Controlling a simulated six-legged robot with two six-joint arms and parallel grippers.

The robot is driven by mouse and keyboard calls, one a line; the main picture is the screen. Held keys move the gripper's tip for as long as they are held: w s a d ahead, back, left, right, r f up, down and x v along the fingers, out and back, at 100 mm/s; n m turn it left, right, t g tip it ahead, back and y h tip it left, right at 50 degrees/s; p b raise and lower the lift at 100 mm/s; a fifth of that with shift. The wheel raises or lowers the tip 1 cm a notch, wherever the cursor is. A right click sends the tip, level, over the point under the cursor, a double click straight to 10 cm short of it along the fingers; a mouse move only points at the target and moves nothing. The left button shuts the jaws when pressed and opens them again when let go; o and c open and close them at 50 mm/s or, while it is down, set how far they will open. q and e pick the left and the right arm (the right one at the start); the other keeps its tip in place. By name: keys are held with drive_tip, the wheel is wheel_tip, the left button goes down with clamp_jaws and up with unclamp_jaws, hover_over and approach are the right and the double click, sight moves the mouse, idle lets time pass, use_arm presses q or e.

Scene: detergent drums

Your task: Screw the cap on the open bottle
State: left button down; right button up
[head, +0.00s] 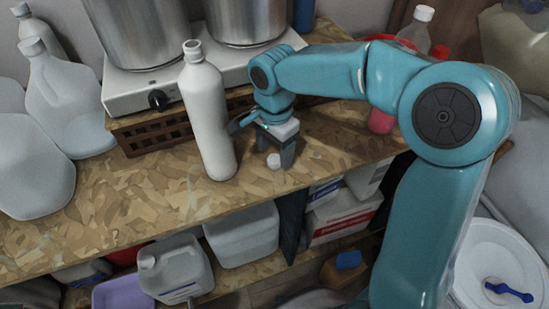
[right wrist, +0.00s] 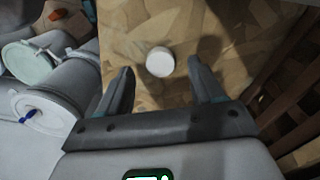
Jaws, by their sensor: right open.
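The open bottle (head: 208,120) is white and stands upright on the chipboard shelf, left of my right gripper; its neck shows no cap. A small white round cap (head: 273,160) lies on the shelf to the right of the bottle's base. My right gripper (head: 278,150) points down over the cap, open. In the right wrist view the cap (right wrist: 160,62) lies between and slightly beyond the two fingertips (right wrist: 160,72), with a gap on each side; the fingers do not appear to touch it. My left gripper is not in view.
A white hotplate (head: 135,98) with two steel pots stands behind the bottle on a brown crate (head: 150,136). White jugs (head: 62,100) crowd the left. The shelf's front left part (head: 110,215) is clear. Containers sit below.

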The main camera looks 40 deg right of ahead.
sight(274, 159)
wheel_tip(274, 159, down, 2)
drive_tip(key=shift+f, duration=0.1)
drive_tip(key=c, duration=1.1)
wheel_tip(274, 159, up, 20)
drive_tip(key=shift+r+p, duration=0.1)
drive_tip(key=shift+p, duration=0.9)
